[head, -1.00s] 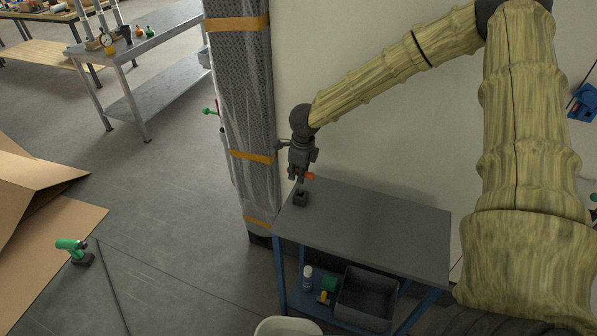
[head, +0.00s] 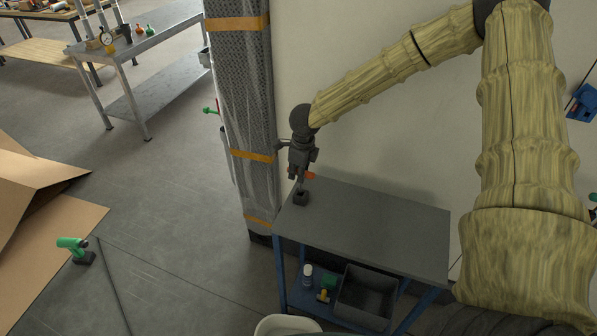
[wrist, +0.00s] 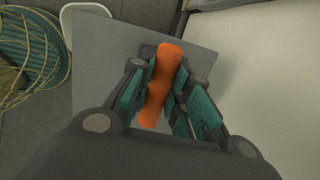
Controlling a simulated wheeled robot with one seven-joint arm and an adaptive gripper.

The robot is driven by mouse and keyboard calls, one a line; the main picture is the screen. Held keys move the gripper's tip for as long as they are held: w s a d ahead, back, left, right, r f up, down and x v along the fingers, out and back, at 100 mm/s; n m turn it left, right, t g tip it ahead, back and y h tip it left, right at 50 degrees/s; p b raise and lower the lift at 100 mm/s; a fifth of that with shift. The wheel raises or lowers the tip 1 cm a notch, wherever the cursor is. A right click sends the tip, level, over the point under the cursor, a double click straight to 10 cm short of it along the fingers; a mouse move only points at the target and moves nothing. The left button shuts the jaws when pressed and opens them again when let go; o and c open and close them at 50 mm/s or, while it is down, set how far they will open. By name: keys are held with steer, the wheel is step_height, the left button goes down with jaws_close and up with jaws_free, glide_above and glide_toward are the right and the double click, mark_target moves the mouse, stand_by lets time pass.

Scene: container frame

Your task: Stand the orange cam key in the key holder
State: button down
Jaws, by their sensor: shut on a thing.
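The orange cam key (wrist: 160,88) is between the two teal-padded fingers of my gripper (wrist: 157,100) in the wrist view, and the gripper is shut on it. In the head view my gripper (head: 300,178) points down over the left end of the grey bench top, and a bit of the orange key (head: 310,176) shows beside the fingers. The key holder (head: 301,198), a small dark block, stands directly under the gripper. In the wrist view the holder (wrist: 147,51) shows only partly behind the key. Whether the key's lower end is inside the holder I cannot tell.
The bench top (head: 370,227) is otherwise clear. A wrapped pillar (head: 245,120) stands close on the left, and a wall behind. A dark bin (head: 366,297) and small items sit on the lower shelf. A white tub (head: 275,326) stands in front.

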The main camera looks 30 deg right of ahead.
steer(key=shift+f+b, duration=1)
steer(key=shift+f, duration=1.4)
stand_by(0.9)
steer(key=c, duration=1.3)
jaws_free()
steer(key=shift+o, duration=0.2)
steer(key=shift+r, duration=0.1)
step_height(320, 180, up, 12)
steer(key=s, duration=0.2)
steer(key=shift+d, duration=0.1)
step_height(320, 180, up, 6)
steer(key=p, duration=0.6)
steer(key=shift+p, duration=0.35)
steer(key=shift+f, duration=0.25)
